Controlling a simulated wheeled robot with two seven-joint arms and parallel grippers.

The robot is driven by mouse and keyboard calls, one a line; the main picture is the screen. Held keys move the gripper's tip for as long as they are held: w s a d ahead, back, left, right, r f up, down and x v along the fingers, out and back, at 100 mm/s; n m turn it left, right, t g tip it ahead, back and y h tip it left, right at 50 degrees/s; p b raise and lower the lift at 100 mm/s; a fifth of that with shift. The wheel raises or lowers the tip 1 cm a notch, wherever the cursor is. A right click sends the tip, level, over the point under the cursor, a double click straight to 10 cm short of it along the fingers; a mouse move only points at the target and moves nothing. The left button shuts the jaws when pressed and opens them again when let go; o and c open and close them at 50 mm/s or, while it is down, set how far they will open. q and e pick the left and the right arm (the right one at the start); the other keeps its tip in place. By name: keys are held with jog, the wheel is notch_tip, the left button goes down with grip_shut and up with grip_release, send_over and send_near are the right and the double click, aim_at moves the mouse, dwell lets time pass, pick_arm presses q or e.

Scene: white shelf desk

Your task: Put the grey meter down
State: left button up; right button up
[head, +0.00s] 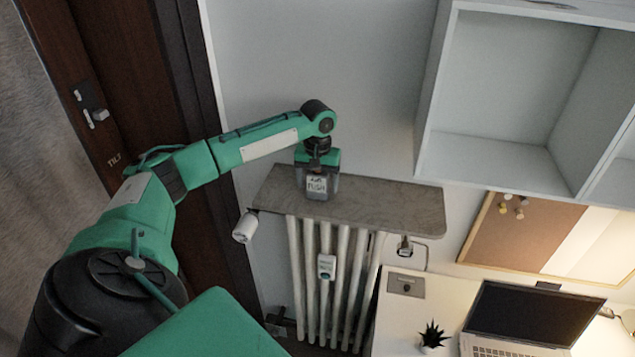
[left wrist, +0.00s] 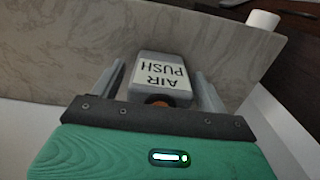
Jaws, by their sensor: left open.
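The grey meter (head: 317,186), a small block with a white "AIR PUSH" label, is upright at the stone shelf (head: 390,205) above the radiator. It also shows in the left wrist view (left wrist: 158,72), between the two fingers, with the shelf surface behind it. My left gripper (head: 318,190) points down over the meter, with one finger on each side. The jaws are open, and small gaps show beside the meter in the wrist view. The meter's underside is hidden, so its contact with the shelf is hard to see. My right gripper is not in view.
The white radiator (head: 318,300) below the shelf carries a small white device (head: 326,267). A white valve knob (head: 245,227) is at the shelf's left end. The shelf right of the gripper is clear. A desk with a laptop (head: 525,315) and a wall cabinet (head: 510,160) stand right.

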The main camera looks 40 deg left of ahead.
pick_arm(q)
jog(key=shift+r+b, duration=0.35)
jog(key=shift+r, duration=0.05)
notch_tip(320, 180, up, 10)
jog(key=b, duration=0.4)
jog(key=shift+f, duration=0.15)
jog(key=shift+r, duration=0.75)
jog(key=shift+f, duration=0.1)
